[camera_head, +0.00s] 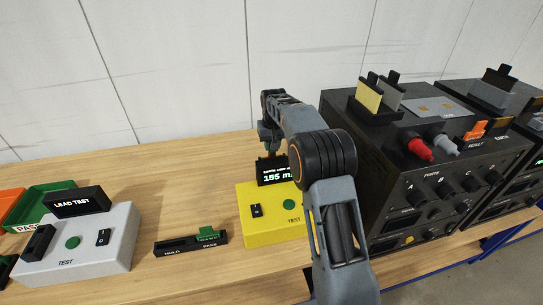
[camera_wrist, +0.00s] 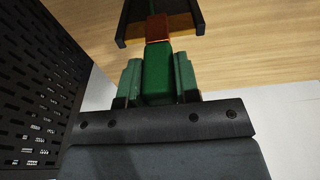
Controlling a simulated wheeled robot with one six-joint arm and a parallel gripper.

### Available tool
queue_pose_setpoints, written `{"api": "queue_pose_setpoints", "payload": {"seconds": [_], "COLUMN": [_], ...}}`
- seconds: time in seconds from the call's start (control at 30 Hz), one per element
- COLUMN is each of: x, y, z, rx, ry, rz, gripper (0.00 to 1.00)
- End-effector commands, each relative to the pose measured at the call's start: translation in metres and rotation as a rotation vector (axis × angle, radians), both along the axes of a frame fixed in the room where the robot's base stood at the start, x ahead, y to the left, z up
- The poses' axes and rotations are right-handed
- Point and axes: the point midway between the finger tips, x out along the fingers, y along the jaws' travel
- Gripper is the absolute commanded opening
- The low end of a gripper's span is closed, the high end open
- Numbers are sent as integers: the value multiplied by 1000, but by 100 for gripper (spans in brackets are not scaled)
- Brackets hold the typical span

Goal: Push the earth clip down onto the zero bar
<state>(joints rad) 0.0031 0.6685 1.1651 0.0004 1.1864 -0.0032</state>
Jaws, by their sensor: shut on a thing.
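In the wrist view my gripper (camera_wrist: 158,88) is shut on a green block with a copper-coloured front end, which looks like the earth clip (camera_wrist: 158,72). Green finger pads press on both of its sides. The copper end reaches a black bracket with a brass-coloured strip (camera_wrist: 182,24), which may be the zero bar. I cannot tell whether the clip is seated on it or only touching. In the head view my gripper (camera_head: 268,142) points down behind the yellow box's display, and the clip and bar are hidden there.
A yellow tester (camera_head: 262,215) with a lit display (camera_head: 275,178) stands close to my arm. The black rack unit (camera_head: 345,150) is on the right. A grey lead tester (camera_head: 90,245), a black hold/pass tray (camera_head: 185,247) and a green tray (camera_head: 45,203) are left.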

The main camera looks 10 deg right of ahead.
Motion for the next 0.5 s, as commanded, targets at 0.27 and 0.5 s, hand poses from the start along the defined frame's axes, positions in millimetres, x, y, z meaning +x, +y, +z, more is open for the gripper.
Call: {"api": "queue_pose_setpoints", "payload": {"seconds": [0.27,0.5], "x": [0,0], "y": [0,0], "z": [-6,-12], "rx": [0,0], "ry": [0,0], "rz": [0,0], "gripper": [2,2]}}
